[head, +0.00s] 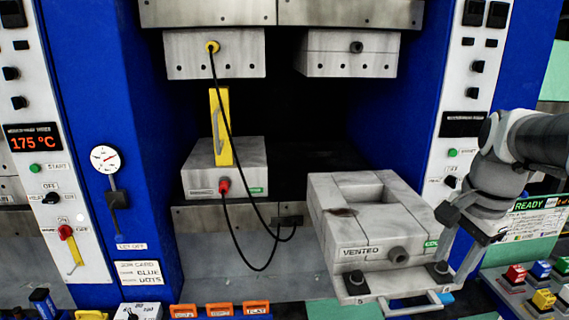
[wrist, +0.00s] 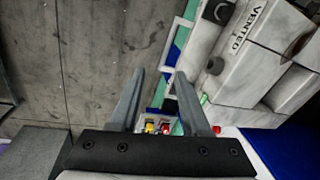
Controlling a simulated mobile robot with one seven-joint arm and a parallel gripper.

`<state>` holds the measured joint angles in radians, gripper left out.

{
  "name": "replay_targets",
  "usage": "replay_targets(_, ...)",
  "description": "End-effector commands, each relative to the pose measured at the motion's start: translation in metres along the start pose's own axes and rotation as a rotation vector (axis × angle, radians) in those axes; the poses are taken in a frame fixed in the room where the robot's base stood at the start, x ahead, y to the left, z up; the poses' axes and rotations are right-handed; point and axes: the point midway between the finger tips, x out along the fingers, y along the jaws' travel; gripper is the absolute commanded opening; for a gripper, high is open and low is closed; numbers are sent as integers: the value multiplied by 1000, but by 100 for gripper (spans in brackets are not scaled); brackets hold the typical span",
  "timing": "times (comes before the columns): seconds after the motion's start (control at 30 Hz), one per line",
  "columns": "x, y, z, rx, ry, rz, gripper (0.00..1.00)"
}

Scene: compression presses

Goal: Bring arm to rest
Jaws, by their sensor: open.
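My gripper (head: 452,275) hangs at the right in the head view, with its fingers pointing down. In the wrist view my gripper (wrist: 159,73) is open, with nothing held between its fingers. A grey block marked VENTED (head: 357,241) stands just left of it, in front of the press. It also shows at the upper right of the wrist view (wrist: 222,60). A handle with a blue part (head: 418,305) is at the block's front, near the fingertips. I cannot tell whether they touch it.
A blue press (head: 395,110) stands behind, with a lower block (head: 205,175) carrying an upright yellow piece (head: 221,125) and black cables. A green READY sign (head: 530,204) and coloured buttons (head: 543,299) lie right of my gripper. Orange labels (head: 220,309) line the front edge.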

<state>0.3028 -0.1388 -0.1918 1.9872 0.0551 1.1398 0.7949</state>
Motion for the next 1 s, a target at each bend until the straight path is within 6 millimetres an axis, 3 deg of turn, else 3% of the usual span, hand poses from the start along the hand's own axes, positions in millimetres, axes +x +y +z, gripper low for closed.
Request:
replay_targets(0.03, 11, 4, 13, -119, 7, -2, 47)
replay_targets(0.3, 32, 22, 111, -742, 110, -130, 47)
replay_targets(0.5, 54, 45, 160, -1103, 208, -191, 47)
replay_targets(0.7, 66, 57, 180, -1278, 267, -213, 47)
replay_targets(1.0, 66, 59, 182, -1299, 273, -214, 47)
